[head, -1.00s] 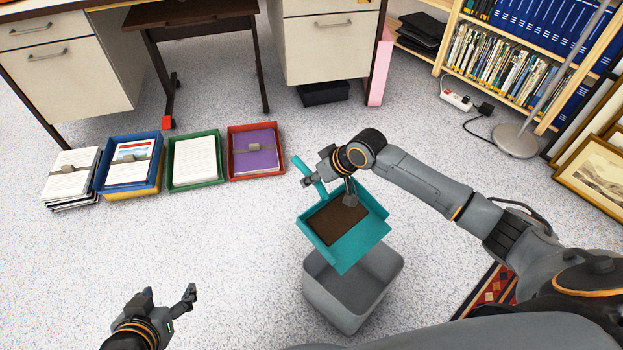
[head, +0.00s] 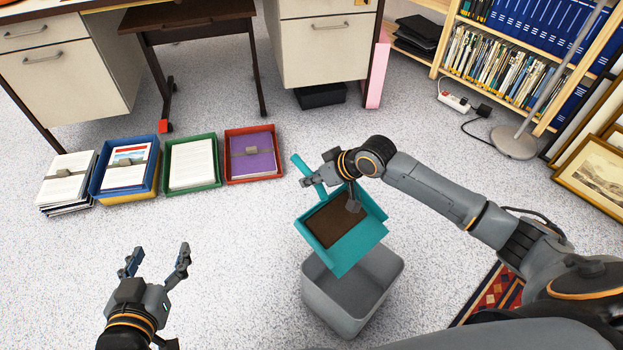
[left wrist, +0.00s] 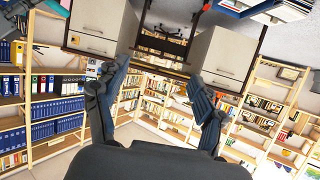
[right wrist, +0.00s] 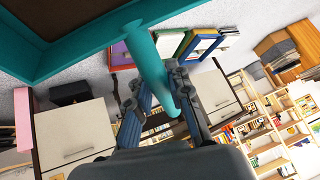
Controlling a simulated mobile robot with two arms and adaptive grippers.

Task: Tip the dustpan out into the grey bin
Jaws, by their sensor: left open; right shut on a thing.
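The teal dustpan (head: 358,252) holds a layer of dark brown dirt (head: 332,221) and is above the grey bin (head: 345,309) in the head view, partly covering the bin's opening. My right gripper (head: 314,184) is shut on the dustpan's handle; the handle (right wrist: 150,65) also crosses between the fingers in the right wrist view. The pan looks close to level, its front edge over the bin. The bin stands on the floor and what I see of its inside looks empty. My left gripper (head: 158,258) is open and empty, left of the bin.
Several trays of papers stand in a row on the floor, among them a red tray (head: 272,177) and a green tray (head: 216,183). A desk (head: 325,50) is behind. A patterned rug (head: 488,290) and framed prints (head: 590,175) are at right. Floor between the trays and bin is clear.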

